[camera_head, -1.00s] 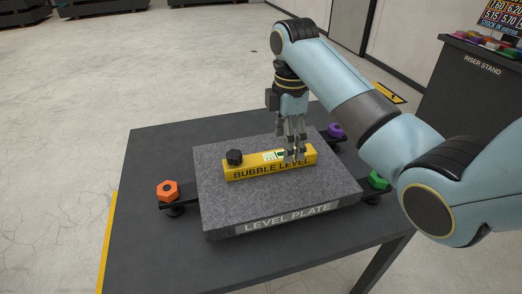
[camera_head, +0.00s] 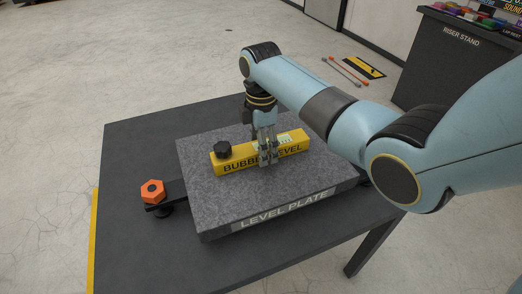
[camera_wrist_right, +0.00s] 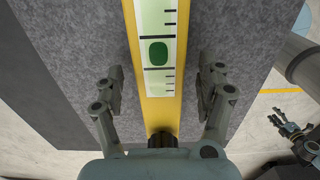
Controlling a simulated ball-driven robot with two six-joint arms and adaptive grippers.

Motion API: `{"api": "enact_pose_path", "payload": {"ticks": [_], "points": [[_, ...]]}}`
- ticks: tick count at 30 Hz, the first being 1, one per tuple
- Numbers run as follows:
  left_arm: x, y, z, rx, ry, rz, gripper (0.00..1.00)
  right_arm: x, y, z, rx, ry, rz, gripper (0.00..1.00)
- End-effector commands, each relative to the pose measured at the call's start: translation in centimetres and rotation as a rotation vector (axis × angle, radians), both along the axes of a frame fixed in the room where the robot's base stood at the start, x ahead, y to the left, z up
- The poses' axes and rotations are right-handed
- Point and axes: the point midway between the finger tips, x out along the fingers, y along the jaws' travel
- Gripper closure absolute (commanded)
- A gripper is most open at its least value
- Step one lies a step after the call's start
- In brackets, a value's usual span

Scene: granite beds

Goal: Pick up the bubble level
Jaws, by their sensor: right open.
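The bubble level (camera_head: 232,163) is a yellow bar with black lettering and a black knob near its left end, lying on the grey granite level plate (camera_head: 215,205). My right gripper (camera_head: 268,160) is at the level, right of its middle, and hides part of the lettering. In the right wrist view the level (camera_wrist_right: 180,95) with its green vial runs between the two open fingers of the right gripper (camera_wrist_right: 163,85). A gap shows on each side of the bar. A dark jointed part at the lower right there looks like my left gripper (camera_wrist_right: 292,130); its jaws are unclear.
The plate rests on a dark table (camera_head: 125,240) with an orange hexagonal knob (camera_head: 152,191) on a foot at the left. A riser stand (camera_head: 455,65) with coloured items stands at the back right. Table space at the left and front is clear.

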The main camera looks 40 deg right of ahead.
Motion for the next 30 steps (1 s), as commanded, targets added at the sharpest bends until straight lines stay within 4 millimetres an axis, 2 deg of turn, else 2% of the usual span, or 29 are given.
{"api": "enact_pose_path", "payload": {"ticks": [3,11,27,30], "points": [[0.87,-0.01,-0.11,0.000,-0.014,-0.001,0.52,-0.03,0.01,-1.24,0.000,0.000,0.000,0.27],[0.70,-0.02,-0.11,0.000,-0.011,-0.001,0.52,-0.01,0.00,-1.37,0.000,-0.001,0.001,0.28],[0.05,-0.01,-0.17,0.000,-0.001,0.000,0.52,-0.02,0.01,-1.35,0.000,-0.001,0.001,0.99],[0.05,-0.01,-0.17,0.000,-0.001,0.000,0.52,0.05,0.00,-1.28,0.000,-0.002,0.001,1.00]]}}
